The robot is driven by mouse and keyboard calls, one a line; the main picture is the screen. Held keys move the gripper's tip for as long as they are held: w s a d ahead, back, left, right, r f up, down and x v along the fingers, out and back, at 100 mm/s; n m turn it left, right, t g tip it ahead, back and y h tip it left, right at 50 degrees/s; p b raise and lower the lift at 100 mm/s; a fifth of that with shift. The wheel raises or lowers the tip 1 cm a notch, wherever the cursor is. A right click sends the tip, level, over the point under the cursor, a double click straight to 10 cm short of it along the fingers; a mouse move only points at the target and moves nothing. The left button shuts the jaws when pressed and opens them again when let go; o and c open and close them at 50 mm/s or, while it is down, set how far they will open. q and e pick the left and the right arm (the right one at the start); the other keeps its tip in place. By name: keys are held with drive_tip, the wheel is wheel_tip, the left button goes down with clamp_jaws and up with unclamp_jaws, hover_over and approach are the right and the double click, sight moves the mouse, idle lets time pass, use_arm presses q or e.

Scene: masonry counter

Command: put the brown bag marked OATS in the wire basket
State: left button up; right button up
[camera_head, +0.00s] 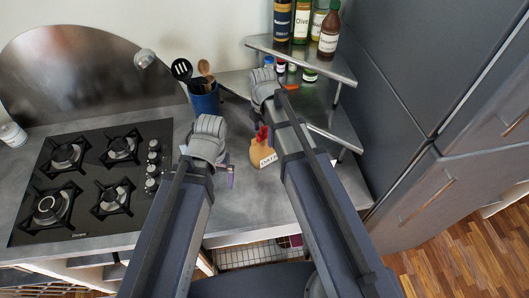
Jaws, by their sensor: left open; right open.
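The brown bag marked OATS (257,154) stands on the grey counter between my two arms, its pale label facing me. The wire basket (240,257) is below the counter's front edge, partly hidden by my arms. My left gripper (226,168) is open and empty over the counter, left of the bag. My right gripper (262,131) is open near the top of the bag; its wrist and arm hide much of it, and I cannot tell whether it touches the bag.
A black gas hob (95,178) fills the left counter. A blue utensil holder (205,101) stands behind my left gripper. A corner shelf (318,66) holds several bottles and jars at the back right. A tall grey cabinet (400,70) bounds the right side.

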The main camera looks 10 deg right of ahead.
sight(264, 141)
drive_tip(key=f+b, duration=0.5)
drive_tip(key=shift+w+d+f, duration=0.1)
drive_tip(key=shift+w+d, duration=0.1)
drive_tip(key=shift+d, duration=0.05)
drive_tip(key=shift+c, duration=0.2)
clamp_jaws()
idle(0.4)
